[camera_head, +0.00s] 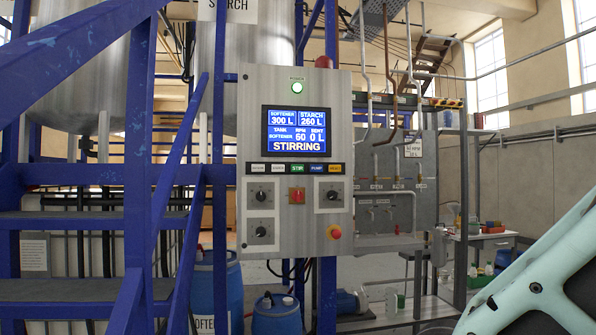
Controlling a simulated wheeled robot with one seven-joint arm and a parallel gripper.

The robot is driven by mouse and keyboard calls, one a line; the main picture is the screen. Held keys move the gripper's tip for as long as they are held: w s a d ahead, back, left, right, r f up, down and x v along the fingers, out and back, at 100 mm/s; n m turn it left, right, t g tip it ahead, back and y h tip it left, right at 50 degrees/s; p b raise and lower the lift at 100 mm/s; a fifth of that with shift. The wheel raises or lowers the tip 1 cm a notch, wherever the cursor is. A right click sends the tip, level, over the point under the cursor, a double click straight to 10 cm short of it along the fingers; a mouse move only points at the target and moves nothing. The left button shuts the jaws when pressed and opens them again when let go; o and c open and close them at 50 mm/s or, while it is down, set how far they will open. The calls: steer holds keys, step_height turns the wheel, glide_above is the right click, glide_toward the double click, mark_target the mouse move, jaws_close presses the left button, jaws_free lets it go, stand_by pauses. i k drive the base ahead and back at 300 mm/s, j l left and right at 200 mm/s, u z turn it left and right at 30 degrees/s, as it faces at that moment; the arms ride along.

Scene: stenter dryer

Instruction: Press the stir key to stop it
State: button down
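A grey control panel (252,100) stands in the middle of the view. Its screen (297,131) reads softener 300 L, starch 260 L, tank softener, what looks like 60 rpm, sent 0 L, and STIRRING. Below the screen is a row of small coloured labelled keys. The green stir key (297,169) is the middle one, between white keys on the left and a blue pump key (316,169) on the right. An orange key (335,169) ends the row. My gripper is not in view; only a pale green part of my arm shows at the lower right, well apart from the panel.
Blue stairs and rails (165,150) stand at left. Blue drums (277,315) stand below. A table (485,237) is at right.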

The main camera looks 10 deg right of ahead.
mark_target(293, 168)
steer(key=i+l+u, duration=0.3)
steer(key=i+l, duration=0.45)
steer(key=i+l+u, duration=0.3)
steer(key=i+l, duration=0.55)
